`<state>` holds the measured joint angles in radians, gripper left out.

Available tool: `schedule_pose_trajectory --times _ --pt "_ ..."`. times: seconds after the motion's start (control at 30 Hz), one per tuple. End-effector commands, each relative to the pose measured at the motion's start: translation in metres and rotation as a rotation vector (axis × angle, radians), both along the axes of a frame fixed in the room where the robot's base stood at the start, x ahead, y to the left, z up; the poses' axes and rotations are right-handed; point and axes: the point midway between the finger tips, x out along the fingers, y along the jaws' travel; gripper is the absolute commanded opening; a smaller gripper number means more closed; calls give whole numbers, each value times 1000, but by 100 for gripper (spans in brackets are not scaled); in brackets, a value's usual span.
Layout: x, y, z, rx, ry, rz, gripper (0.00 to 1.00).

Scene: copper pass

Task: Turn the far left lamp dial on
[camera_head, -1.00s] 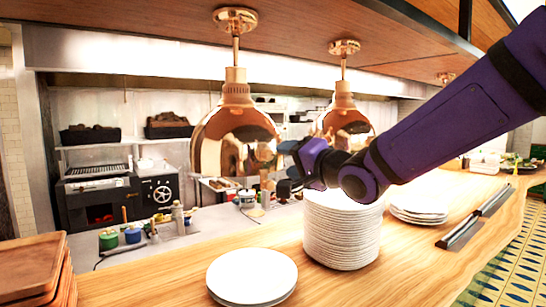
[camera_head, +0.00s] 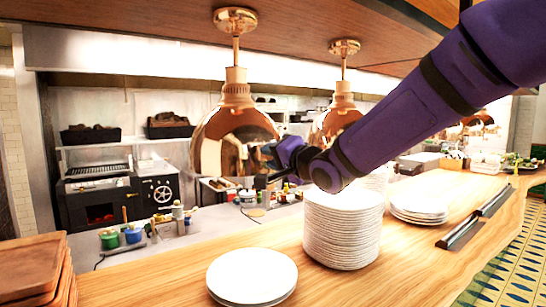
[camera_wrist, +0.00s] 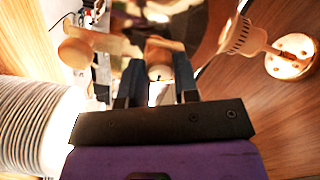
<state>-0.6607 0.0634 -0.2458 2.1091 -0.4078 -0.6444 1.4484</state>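The left copper lamp (camera_head: 222,135) hangs from the ceiling on a thin stem, and its shiny shade reflects the kitchen. It also shows on the right in the wrist view (camera_wrist: 240,36), turned sideways. My gripper (camera_head: 268,166) is at the right lower side of this shade; whether it touches the shade cannot be told. In the wrist view my gripper (camera_wrist: 158,66) has its two dark fingers apart. A tan, rounded shape appears beyond and between the fingertips; I cannot tell whether it is a dial or a reflection. No dial is clearly visible in the head view.
A second copper lamp (camera_head: 342,112) hangs close behind my arm. A tall plate stack (camera_head: 342,235) stands on the wooden counter below my arm, with a low stack (camera_head: 252,276) in front and another (camera_head: 420,207) to the right. Wooden trays (camera_head: 35,270) sit at left.

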Motion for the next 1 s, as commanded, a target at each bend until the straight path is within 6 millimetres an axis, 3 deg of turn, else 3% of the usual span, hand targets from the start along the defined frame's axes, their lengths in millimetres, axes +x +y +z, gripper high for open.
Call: schedule_pose_trajectory --times 0.47,1.0 --pt "0 -1 0 -69 -46 0 5" --pt "0 -1 0 -453 -304 -1 5"
